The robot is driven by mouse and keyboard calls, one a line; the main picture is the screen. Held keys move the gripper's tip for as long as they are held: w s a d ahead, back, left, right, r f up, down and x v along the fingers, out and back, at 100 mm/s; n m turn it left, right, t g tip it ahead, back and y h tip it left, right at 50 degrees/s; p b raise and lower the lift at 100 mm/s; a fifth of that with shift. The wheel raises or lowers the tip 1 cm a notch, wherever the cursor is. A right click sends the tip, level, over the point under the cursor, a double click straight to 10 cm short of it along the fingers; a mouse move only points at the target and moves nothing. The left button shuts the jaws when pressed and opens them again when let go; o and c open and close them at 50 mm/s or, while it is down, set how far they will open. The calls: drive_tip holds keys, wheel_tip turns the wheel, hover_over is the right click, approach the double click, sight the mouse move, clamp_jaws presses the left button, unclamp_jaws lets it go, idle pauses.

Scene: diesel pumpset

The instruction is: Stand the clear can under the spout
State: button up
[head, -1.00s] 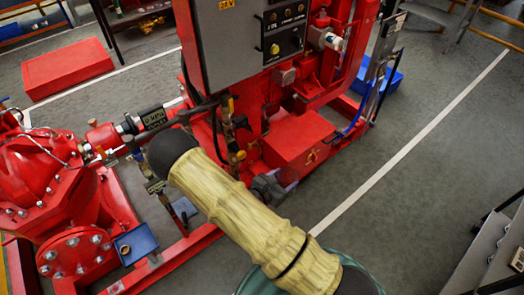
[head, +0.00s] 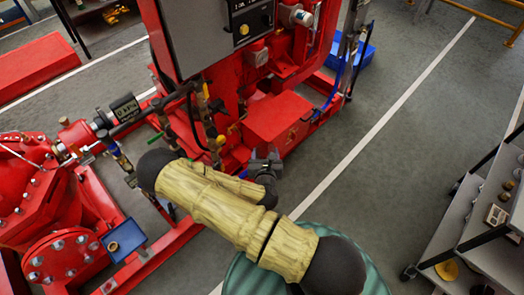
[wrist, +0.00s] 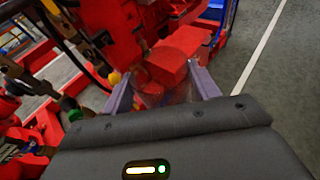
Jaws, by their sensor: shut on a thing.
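My gripper (head: 265,162) is in front of the red pumpset, by its low red box (head: 277,118). In the wrist view my gripper's two pale fingers (wrist: 162,88) are apart, with the clear can (wrist: 165,98) held between them. The can is see-through and faint, with red parts showing through it. Its base is hidden by my gripper body, and I cannot make it out in the head view. Brass and yellow valve fittings (head: 212,125) hang on the pumpset left of my gripper. I cannot tell which fitting is the spout.
The red frame rail (head: 165,255) runs low along the pumpset, with a blue tray (head: 123,241) on the left. A grey shelf cart (head: 485,225) stands at the right. Open grey floor (head: 385,190) with a white line lies between cart and pumpset.

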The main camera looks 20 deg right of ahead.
drive_tip(key=shift+s+a+f+n+t+y, duration=0.1)
drive_tip(key=shift+s+a+f+n+y, duration=0.15)
drive_tip(key=shift+f+n+y, duration=0.35)
drive_tip(key=shift+s+a+f+n+t+y, duration=0.1)
drive_tip(key=shift+s+a+f+n+y, duration=0.1)
drive_tip(key=shift+f+n+y, duration=0.4)
drive_tip(key=shift+s+a+f+n+t+y, duration=0.1)
drive_tip(key=shift+s+a+f+n+y, duration=0.25)
drive_tip(key=shift+y, duration=0.45)
drive_tip(key=shift+w+d, duration=0.15)
drive_tip(key=shift+d, duration=0.15)
